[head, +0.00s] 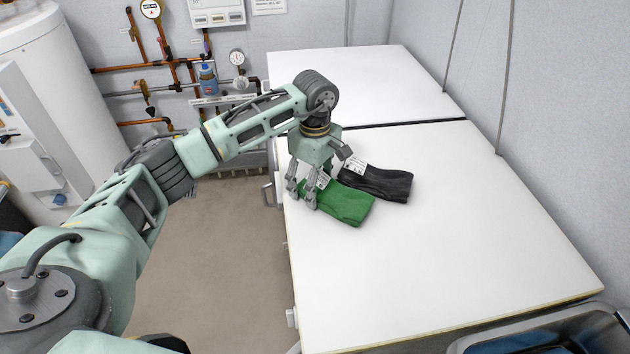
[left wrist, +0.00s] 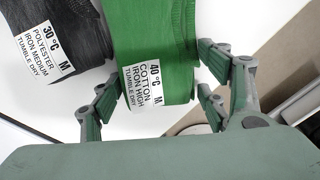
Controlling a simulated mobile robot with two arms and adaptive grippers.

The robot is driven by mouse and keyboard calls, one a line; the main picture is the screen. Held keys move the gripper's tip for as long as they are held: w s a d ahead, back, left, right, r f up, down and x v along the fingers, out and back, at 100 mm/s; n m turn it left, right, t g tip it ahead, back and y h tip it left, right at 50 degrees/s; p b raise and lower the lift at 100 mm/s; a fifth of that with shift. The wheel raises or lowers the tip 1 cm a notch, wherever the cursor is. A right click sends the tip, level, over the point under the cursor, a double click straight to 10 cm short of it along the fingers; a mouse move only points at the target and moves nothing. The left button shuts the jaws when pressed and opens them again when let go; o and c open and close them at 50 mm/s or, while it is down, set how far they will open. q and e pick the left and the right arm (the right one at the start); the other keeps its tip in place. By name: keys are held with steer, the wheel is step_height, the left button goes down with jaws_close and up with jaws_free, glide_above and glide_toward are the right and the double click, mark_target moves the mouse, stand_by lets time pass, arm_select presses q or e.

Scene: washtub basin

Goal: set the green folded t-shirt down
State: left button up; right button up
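The green folded t-shirt (head: 345,204) lies flat on the white worktop, close to its left edge. Its white label reads 40 °C cotton in the left wrist view, where the green t-shirt (left wrist: 152,38) fills the middle. My left gripper (head: 312,188) points down at the labelled end of the t-shirt. Its fingers (left wrist: 160,95) are spread on both sides of the cloth, along its edges; whether they touch it is hard to tell. My right gripper is not in view.
A black folded garment (head: 378,184) with a 30 °C polyester label lies just right of and behind the green one. The worktop (head: 450,250) is clear to the right and in front. A grey-blue basin (head: 560,335) is at the lower right. Pipes and a white tank stand left.

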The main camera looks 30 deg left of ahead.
arm_select(q)
steer(key=shift+o, duration=1.3)
steer(key=shift+r, duration=0.25)
steer(key=shift+w+r, duration=0.1)
steer(key=shift+r, duration=0.2)
step_height(320, 180, up, 11)
steer(key=b, duration=0.2)
